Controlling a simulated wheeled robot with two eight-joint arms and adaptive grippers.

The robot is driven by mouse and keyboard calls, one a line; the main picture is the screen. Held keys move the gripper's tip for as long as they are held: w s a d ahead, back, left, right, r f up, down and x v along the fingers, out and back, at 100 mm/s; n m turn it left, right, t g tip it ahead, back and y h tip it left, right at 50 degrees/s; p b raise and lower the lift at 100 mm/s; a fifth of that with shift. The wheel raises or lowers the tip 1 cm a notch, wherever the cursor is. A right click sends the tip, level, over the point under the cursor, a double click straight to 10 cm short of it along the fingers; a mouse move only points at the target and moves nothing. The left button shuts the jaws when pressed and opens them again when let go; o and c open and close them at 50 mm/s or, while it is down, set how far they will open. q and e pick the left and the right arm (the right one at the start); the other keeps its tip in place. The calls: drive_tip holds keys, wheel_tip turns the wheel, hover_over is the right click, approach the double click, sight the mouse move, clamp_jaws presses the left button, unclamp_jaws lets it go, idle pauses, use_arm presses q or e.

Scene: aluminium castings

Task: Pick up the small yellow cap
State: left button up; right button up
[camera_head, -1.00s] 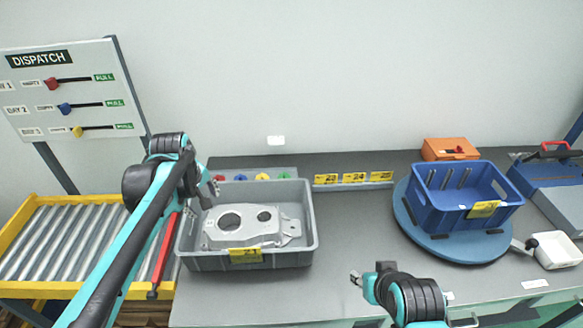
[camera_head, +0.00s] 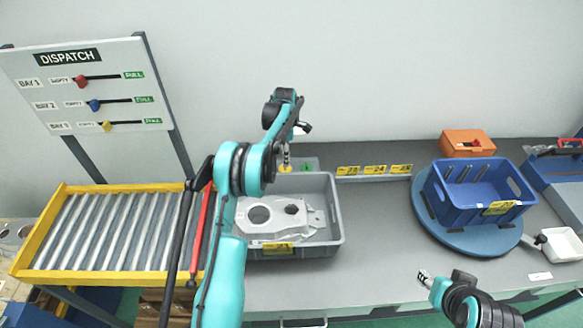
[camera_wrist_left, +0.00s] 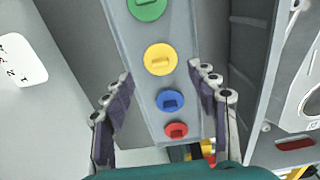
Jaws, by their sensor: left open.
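The small yellow cap (camera_wrist_left: 160,59) sits on a grey strip in a row with a green, a blue and a red cap. In the head view the yellow cap (camera_head: 285,168) shows just below my left gripper (camera_head: 286,157), behind the grey crate. In the left wrist view my left gripper (camera_wrist_left: 160,75) is open and empty. Its fingers stand on either side of the strip, with the yellow cap between and slightly beyond their tips. My right gripper (camera_head: 424,277) is small in the head view at the front of the table, and its jaw state is unclear.
The grey crate (camera_head: 335,215) with a metal casting (camera_head: 290,228) stands in front of the strip. A blue crate (camera_head: 440,205) on a turntable is at right.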

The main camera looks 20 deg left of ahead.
sight(285, 168)
use_arm(q)
wheel_tip(285, 168, down, 6)
drive_tip(key=shift+a+f+b, duration=0.15)
drive_tip(key=shift+f+b, duration=0.1)
drive_tip(key=shift+b, duration=0.45)
drive_tip(key=shift+s+r, duration=0.1)
drive_tip(key=c, duration=0.6)
